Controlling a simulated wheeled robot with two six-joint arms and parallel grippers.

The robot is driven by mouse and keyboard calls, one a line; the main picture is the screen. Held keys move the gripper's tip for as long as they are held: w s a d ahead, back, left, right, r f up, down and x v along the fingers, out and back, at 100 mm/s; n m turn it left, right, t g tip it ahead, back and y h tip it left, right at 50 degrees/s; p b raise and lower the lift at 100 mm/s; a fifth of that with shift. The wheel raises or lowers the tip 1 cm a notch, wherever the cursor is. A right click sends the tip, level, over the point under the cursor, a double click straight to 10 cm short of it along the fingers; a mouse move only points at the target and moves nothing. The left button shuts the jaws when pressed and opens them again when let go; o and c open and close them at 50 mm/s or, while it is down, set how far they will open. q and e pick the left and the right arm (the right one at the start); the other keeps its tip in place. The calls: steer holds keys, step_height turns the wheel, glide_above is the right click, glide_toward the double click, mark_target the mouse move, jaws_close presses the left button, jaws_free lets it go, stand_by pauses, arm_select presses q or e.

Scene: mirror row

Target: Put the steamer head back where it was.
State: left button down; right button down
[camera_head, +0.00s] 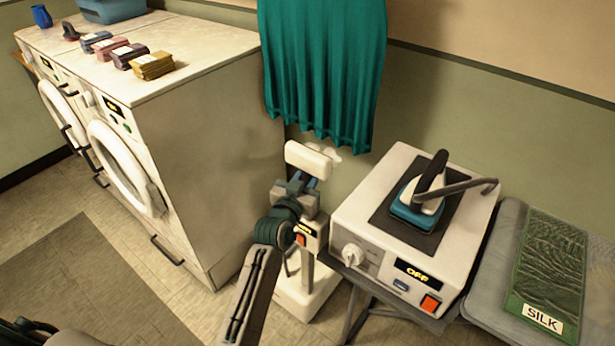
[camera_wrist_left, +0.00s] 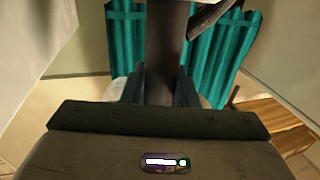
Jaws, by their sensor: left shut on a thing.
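The steamer head (camera_head: 308,160) is a white block in the head view, just below the teal curtain. My left gripper (camera_head: 304,188) is right beneath it, shut on its handle. In the left wrist view, a dark upright handle (camera_wrist_left: 167,50) stands between the fingers of my left gripper (camera_wrist_left: 163,88). The white steamer base (camera_head: 298,300) stands on the floor behind my arm, with a small panel and an orange switch. My arm hides much of its post and any holder. My right gripper is not in view.
An ironing station (camera_head: 345,210) with a teal and white iron (camera_head: 416,214) stands close to the right and reads OFF. A washing machine (camera_head: 205,150) is close to the left. The teal curtain (camera_head: 325,70) hangs behind. A green SILK cloth (camera_head: 552,270) lies far right.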

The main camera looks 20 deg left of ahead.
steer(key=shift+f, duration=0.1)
arm_select(q)
steer(key=c, duration=1.1)
jaws_free()
steer(key=shift+f, duration=0.1)
steer(key=shift+c, duration=0.2)
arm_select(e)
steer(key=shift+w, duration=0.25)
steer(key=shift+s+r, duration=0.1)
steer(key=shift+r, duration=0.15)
arm_select(q)
steer(key=shift+s, duration=0.3)
steer(key=s+b, duration=0.2)
steer(key=s, duration=0.9)
steer(key=shift+s+a, duration=0.2)
steer(key=shift+a, duration=0.25)
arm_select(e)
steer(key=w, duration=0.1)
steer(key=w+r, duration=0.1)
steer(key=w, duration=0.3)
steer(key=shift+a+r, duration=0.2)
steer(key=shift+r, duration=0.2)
